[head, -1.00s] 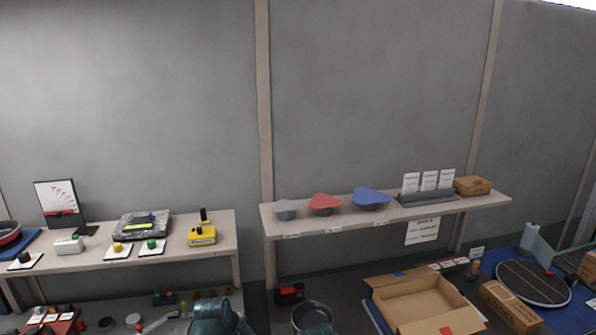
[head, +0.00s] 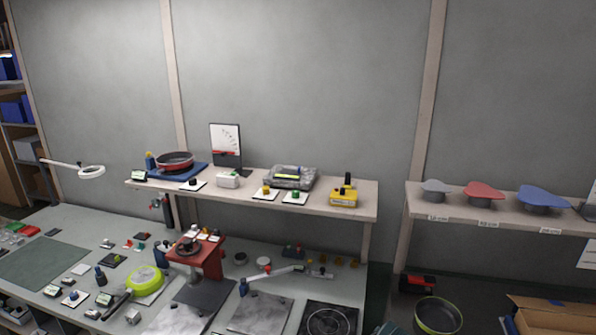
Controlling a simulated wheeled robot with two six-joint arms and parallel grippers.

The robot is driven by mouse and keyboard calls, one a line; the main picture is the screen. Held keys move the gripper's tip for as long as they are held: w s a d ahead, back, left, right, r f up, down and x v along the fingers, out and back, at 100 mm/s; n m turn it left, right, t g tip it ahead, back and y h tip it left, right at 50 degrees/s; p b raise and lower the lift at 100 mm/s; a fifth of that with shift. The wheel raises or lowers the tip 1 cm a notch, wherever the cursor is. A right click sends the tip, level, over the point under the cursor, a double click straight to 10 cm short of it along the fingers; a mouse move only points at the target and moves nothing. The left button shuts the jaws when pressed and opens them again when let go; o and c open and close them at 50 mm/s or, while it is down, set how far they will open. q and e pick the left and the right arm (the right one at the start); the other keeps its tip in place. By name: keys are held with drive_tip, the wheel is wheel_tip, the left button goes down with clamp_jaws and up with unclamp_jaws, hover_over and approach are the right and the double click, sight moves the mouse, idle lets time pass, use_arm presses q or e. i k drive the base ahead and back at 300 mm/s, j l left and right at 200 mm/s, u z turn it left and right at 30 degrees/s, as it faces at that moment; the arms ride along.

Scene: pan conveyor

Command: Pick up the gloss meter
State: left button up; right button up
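I cannot tell for sure which object is the gloss meter. Small devices stand on the middle shelf (head: 150,184) in the head view. One is a small white box (head: 228,180). Another is a yellow device (head: 344,197) with a black upright part, at the shelf's right end. A grey case (head: 291,178) with a yellow-green strip lies between them. Small white cards with a yellow knob (head: 266,191) and a green knob (head: 295,196) lie at the front edge. Neither of my grippers is in view.
Below the shelf, a workbench (head: 60,225) holds a red stand (head: 196,258), a lime-green pan (head: 145,281) and several small items. A red pan (head: 175,161) sits at the shelf's left. The right shelf (head: 470,233) bears grey, red and blue lids. A cardboard box (head: 550,318) is lower right.

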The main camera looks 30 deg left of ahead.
sight(225, 180)
drive_tip(key=u, duration=1.4)
